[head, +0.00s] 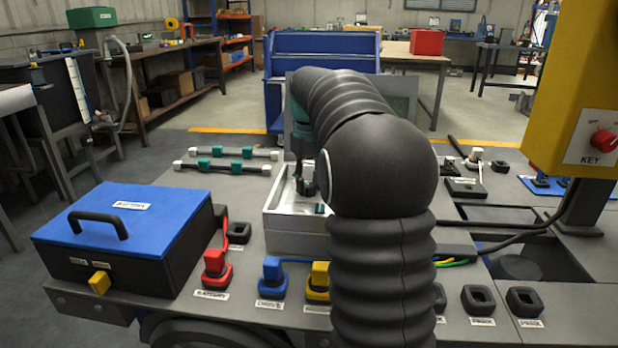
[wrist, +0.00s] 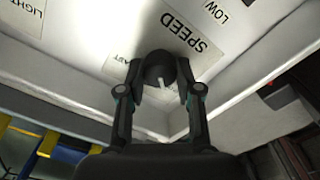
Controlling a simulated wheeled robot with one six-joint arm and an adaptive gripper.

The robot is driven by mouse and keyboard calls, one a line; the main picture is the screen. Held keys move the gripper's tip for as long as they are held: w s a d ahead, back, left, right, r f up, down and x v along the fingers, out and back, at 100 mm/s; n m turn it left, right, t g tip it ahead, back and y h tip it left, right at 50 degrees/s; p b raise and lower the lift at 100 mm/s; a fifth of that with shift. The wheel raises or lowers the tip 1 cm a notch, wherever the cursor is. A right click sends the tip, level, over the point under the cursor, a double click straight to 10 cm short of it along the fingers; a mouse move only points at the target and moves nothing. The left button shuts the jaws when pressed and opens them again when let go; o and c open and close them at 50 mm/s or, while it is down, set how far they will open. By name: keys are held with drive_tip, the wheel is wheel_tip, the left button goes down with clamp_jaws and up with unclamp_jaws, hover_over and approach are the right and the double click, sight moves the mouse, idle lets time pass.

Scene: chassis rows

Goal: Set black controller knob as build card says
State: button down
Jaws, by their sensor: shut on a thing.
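The black knob (wrist: 159,66) sits on the pale controller (wrist: 85,60), by a SPEED label (wrist: 178,36). My gripper (wrist: 158,82) is shut on the knob, a finger on each side. A short white mark shows on the knob's lower edge in the wrist view. A label ending in "LOW" (wrist: 216,12) is at the top, and one ending in "AST" (wrist: 124,66) is partly hidden at left. In the head view, the controller (head: 292,243) is an open-topped pale box, and my arm hides much of it. I cannot make out a build card.
A blue-lidded battery box (head: 125,220) stands at left. Red (head: 215,270), blue (head: 272,279) and yellow (head: 318,280) connectors stand along the front edge. A yellow post (head: 568,90) with a red KEY switch (head: 603,141) rises at right. Cables and openings lie right of my arm.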

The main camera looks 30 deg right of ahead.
sight(309, 184)
idle(0.5)
drive_tip(key=c, duration=0.8)
unclamp_jaws()
drive_tip(key=shift+o, duration=0.2)
wheel_tip(309, 184, up, 12)
